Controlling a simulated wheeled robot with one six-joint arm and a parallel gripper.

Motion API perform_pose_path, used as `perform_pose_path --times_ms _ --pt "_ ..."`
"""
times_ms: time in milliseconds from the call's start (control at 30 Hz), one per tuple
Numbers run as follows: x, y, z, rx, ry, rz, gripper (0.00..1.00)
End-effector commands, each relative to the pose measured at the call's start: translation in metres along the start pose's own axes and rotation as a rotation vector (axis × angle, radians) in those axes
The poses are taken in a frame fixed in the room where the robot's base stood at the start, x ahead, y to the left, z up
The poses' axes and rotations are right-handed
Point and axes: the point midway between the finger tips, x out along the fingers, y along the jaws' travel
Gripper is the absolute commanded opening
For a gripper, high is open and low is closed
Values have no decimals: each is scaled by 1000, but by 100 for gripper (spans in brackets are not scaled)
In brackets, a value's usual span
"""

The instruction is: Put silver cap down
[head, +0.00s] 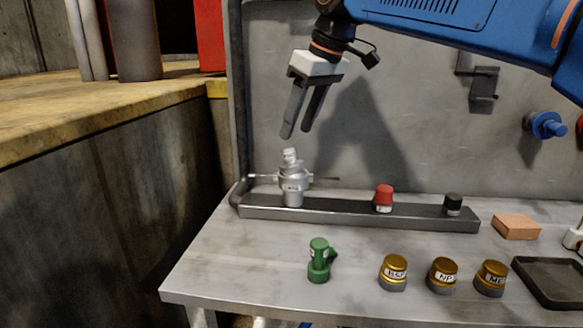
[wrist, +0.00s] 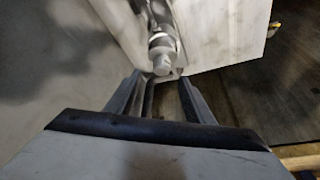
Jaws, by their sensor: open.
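A silver fitting (head: 292,186) with thin side arms stands upright at the left end of the dark rail (head: 345,217). A small silver piece, which looks like the silver cap (head: 290,156), sits on top of it, slightly tilted. My gripper (head: 296,134) is open and empty, its fingers pointing down just above the cap and apart from it. In the wrist view the silver cap (wrist: 163,66) lies just beyond and between my open fingertips (wrist: 163,86). I cannot tell how firmly the cap is seated.
A red-topped piece (head: 384,198) and a black-topped piece (head: 453,204) stand on the rail. A green fitting (head: 318,260) and several gold caps (head: 442,275) stand in front. An orange block (head: 515,227) and a dark tray (head: 556,281) are at right. A grey panel (head: 410,120) rises behind.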

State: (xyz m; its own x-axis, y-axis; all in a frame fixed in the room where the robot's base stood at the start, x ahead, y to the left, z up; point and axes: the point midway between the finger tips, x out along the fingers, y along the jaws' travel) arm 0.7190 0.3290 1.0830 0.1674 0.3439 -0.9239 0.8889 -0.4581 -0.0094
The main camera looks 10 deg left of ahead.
Motion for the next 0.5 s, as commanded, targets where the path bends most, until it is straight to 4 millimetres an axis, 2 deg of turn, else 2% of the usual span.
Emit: perform_pose_path --times_ms 100,367,500 --pt "15 0 0 -1 -1 0 48" --pt "27 -1 0 -1 0 0 48" --pt "41 -2 -1 -1 -2 0 48"
